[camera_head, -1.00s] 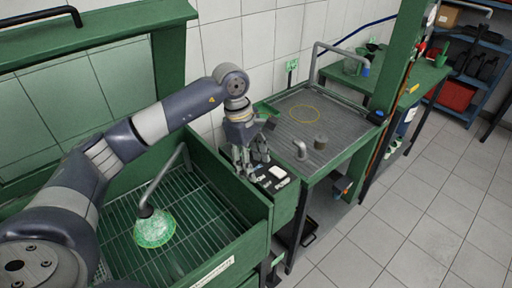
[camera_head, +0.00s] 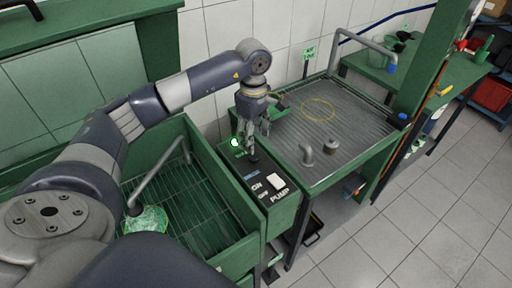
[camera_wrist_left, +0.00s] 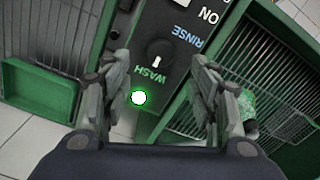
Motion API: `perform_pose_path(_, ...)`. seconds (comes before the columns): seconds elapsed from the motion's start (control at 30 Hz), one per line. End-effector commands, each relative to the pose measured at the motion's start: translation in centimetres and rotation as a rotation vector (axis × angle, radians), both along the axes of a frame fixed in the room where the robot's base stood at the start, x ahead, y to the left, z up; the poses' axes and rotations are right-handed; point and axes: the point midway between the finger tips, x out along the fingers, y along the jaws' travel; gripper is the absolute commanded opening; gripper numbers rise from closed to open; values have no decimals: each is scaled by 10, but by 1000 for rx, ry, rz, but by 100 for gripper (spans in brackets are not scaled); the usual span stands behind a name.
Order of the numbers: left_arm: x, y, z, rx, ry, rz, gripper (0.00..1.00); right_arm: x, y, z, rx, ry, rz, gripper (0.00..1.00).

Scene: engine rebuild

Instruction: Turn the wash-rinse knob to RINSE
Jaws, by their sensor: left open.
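The wash-rinse knob (camera_wrist_left: 157,51) is a round black knob with a white pointer mark, on a dark panel (camera_wrist_left: 172,15) between the WASH and RINSE labels. Its mark lies on the side toward WASH. In the head view the knob (camera_head: 253,160) is a small dark shape just under my fingers. My left gripper (camera_head: 252,147) is open and points down above the panel. In the left wrist view its fingers (camera_wrist_left: 160,60) stand apart on either side of the knob. I cannot tell whether they touch it. My right gripper is not in view.
A lit green lamp (camera_wrist_left: 138,97) sits beside WASH. A white pump switch (camera_head: 276,181) is at the panel's near end.

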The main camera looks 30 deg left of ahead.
Motion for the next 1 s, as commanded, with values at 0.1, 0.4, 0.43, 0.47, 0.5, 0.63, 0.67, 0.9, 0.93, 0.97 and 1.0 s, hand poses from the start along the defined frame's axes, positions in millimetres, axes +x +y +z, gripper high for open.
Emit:
perform_pose_path(0.1, -2, -1, -22, -1, 6, 0, 55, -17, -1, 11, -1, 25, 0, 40)
perform_pose_path(0.4, 0, -1, -65, -1, 2, 1, 55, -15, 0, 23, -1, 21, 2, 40)
perform_pose_path(0.43, 0, 0, -68, -1, 1, 1, 55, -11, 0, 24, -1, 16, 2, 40)
perform_pose_path(0.47, 0, 0, -70, -1, 1, 1, 55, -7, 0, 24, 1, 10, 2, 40)
perform_pose_path(0.5, 0, -1, -71, -1, 0, 1, 55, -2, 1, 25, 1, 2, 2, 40)
perform_pose_path(0.63, 0, 0, -74, -1, -1, 0, 55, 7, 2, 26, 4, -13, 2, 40)
perform_pose_path(0.67, 0, 0, -74, -1, -1, 0, 55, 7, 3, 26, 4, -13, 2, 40)
perform_pose_path(0.9, 0, 0, -74, -1, -1, 0, 30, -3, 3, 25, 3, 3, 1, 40)
perform_pose_path(0.93, 0, 0, -74, -1, -1, 0, 23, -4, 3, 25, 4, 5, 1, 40)
perform_pose_path(0.97, 0, 0, -74, -1, -1, 0, 16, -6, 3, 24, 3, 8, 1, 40)
perform_pose_path(1.0, 0, 0, -73, -1, -1, 0, 10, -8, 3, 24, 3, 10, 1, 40)
